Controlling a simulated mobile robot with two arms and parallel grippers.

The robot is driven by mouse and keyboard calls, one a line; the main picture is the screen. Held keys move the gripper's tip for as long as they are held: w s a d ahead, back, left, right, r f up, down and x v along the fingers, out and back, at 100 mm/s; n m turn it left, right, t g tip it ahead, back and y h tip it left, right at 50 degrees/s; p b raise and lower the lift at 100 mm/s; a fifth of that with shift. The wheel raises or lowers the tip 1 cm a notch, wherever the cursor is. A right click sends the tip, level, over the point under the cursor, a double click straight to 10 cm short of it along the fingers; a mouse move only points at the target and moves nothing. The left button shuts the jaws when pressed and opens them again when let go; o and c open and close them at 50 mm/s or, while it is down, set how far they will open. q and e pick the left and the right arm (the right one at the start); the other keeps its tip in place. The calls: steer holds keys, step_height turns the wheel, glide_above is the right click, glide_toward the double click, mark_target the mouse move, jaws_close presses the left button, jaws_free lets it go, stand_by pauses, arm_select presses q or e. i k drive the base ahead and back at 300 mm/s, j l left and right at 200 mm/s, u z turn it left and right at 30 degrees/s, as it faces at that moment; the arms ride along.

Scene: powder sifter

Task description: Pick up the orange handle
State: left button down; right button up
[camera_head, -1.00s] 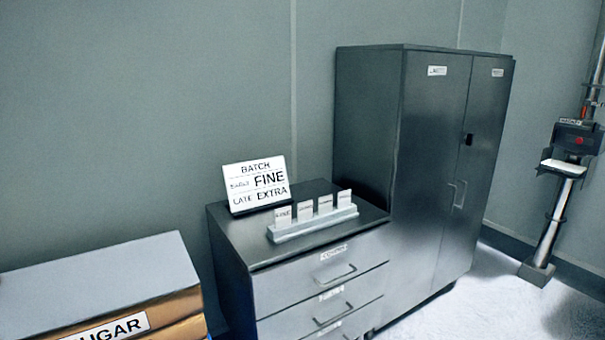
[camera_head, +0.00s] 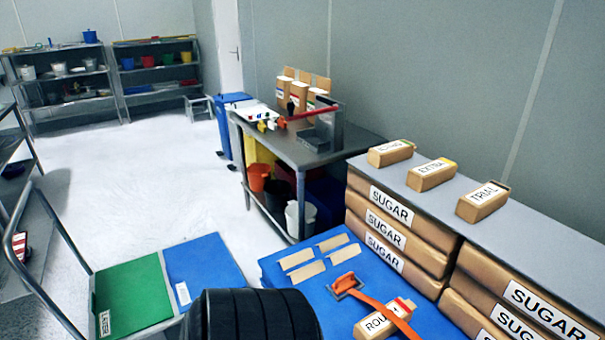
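An orange band-like handle (camera_head: 378,304) lies on the blue surface at the lower right. Its far end meets a small dark square piece (camera_head: 345,284), and its near end runs across a cardboard box marked "ROU" (camera_head: 372,328). I cannot tell whether it is fixed to either. A red bar (camera_head: 312,113) and small coloured knob-like pieces (camera_head: 268,125) are on the grey table further back. Neither of my grippers is in view.
A black ribbed cylinder (camera_head: 250,318) fills the bottom foreground. Stacked sugar bags (camera_head: 390,238) under a grey top (camera_head: 540,218) stand on the right. A trolley with a green panel (camera_head: 133,296) is at left. White floor (camera_head: 135,180) is open beyond.

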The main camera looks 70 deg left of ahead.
mark_target(345, 282)
steer(key=u, duration=1.55)
steer(key=i+j+u, duration=0.2)
steer(key=j+u, duration=0.15)
